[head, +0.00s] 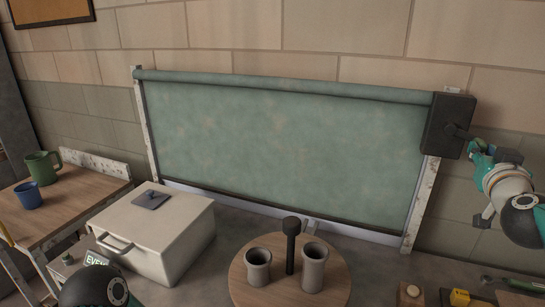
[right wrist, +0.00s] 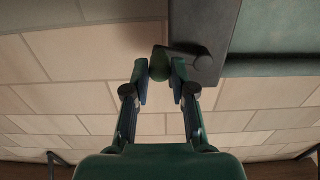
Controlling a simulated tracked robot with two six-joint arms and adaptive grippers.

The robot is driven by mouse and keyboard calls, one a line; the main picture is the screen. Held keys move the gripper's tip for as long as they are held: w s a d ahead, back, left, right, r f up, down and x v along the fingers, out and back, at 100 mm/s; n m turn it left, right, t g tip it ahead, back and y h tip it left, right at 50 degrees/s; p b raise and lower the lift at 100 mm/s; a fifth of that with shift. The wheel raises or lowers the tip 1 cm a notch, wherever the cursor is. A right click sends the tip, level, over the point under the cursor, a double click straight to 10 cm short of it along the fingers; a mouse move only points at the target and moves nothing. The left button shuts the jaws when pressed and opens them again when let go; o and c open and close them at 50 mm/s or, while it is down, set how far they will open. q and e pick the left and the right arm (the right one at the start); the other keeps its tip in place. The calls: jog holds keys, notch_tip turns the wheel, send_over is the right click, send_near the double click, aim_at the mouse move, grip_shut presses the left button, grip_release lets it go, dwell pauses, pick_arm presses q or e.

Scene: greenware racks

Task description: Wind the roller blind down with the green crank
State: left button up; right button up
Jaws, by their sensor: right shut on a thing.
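The green roller blind (head: 285,145) hangs from its roller tube (head: 285,84) and covers nearly the whole window. Its dark bottom edge lies just above a pale strip at the bottom of the frame. A dark crank box (head: 446,125) is at the roller's right end and also shows in the right wrist view (right wrist: 208,25). The crank's dark arm reaches from the box to a green handle (right wrist: 159,66). My right gripper (head: 474,148) is shut on this handle, with one finger on each side in the right wrist view (right wrist: 162,78). My left gripper is not in view.
A white lidded box (head: 150,240) stands at the left below the window. A round wooden stand (head: 290,289) holds two grey cups at the centre front. A side table (head: 65,215) bears a green jug and a blue mug. Small items lie at lower right.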

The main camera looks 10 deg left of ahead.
jog(key=shift+w+a+f+b, duration=0.1)
jog(key=shift+a+f+b, duration=0.4)
jog(key=shift+f, duration=0.35)
jog(key=shift+w+a+f, duration=0.1)
jog(key=shift+a+f, duration=0.55)
jog(key=shift+w+a+f, duration=0.1)
jog(key=shift+a+f, duration=0.1)
jog(key=shift+a, duration=0.25)
jog(key=shift+w+a+f, duration=0.1)
jog(key=shift+a+f, duration=0.1)
jog(key=shift+a, duration=0.2)
jog(key=shift+a, duration=0.1)
